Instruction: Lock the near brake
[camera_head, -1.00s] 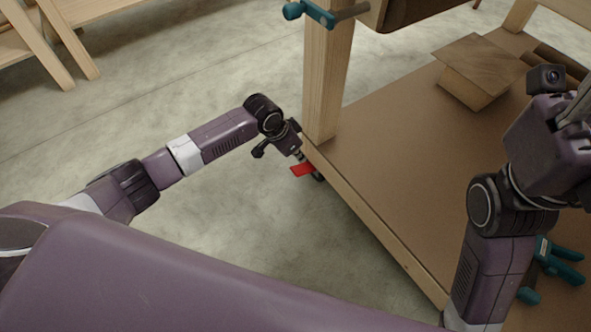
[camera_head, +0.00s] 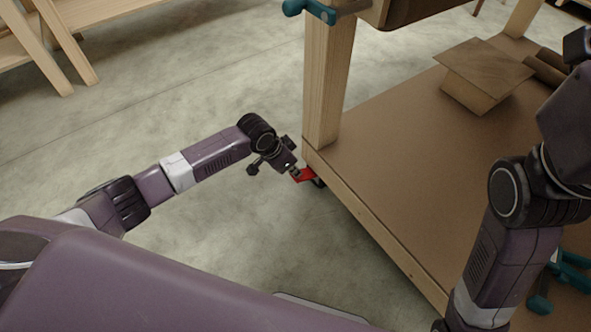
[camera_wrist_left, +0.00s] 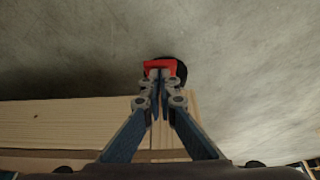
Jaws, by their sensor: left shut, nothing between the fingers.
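The red brake pedal (camera_head: 302,175) shows at a black caster wheel (camera_head: 318,183) under the near left corner of the wooden bench. My left gripper (camera_head: 293,172) is right at the pedal, with its fingertips over or against it. In the left wrist view the shut, empty fingers (camera_wrist_left: 160,78) overlap the red pedal (camera_wrist_left: 160,65), and the dark wheel (camera_wrist_left: 181,72) shows behind it. I cannot tell whether the tips press on the pedal. My right arm (camera_head: 500,220) stands at the right; its gripper is out of view.
The bench's lower shelf (camera_head: 390,160) and its upright post (camera_head: 328,90) stand close beside the left gripper. Open concrete floor lies left of the bench.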

